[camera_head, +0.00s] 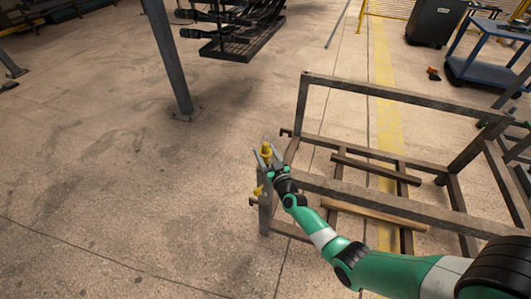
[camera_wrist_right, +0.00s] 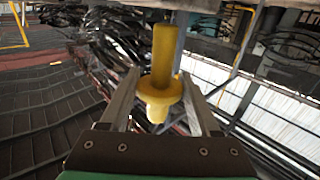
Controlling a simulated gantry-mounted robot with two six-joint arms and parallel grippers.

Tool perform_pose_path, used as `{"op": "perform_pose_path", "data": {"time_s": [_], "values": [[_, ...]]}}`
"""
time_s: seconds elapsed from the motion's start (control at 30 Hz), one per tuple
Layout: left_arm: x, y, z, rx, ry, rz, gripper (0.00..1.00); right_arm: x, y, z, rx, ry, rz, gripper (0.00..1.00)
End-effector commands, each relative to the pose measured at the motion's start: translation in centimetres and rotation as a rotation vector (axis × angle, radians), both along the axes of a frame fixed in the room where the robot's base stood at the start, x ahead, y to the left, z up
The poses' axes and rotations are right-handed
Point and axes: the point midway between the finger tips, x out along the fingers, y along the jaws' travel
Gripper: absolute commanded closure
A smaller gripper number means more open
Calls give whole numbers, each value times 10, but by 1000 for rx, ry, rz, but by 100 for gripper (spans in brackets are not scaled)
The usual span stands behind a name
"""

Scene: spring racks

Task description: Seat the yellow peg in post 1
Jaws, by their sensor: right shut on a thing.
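The yellow peg (camera_head: 266,150) is held between the fingers of my right gripper (camera_head: 265,158) above the near left corner of the metal rack. In the right wrist view the peg (camera_wrist_right: 162,70) has a round shaft and a wide collar, with my right gripper's fingers (camera_wrist_right: 160,85) on both sides of it. A second small yellow piece (camera_head: 258,191) is lower, by the rack's left corner post (camera_head: 265,216). No post numbers can be read, so I cannot tell which is post 1. My left gripper is not in view.
The brown metal rack (camera_head: 385,93) fills the right side, with bars and loose beams (camera_head: 375,213) inside. A grey column (camera_head: 170,60) stands at upper left, near a dark rack of black parts (camera_head: 240,45). A blue cart (camera_head: 485,70) is upper right. The left floor is clear.

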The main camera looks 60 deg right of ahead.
Motion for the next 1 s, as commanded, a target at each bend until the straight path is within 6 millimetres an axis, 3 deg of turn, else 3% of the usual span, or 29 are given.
{"op": "perform_pose_path", "data": {"time_s": [0.37,1.0], "values": [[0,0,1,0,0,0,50,0,-1,2,-3,-4,-1,100],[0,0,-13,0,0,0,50,0,-1,-13,-3,-3,-1,100]]}}
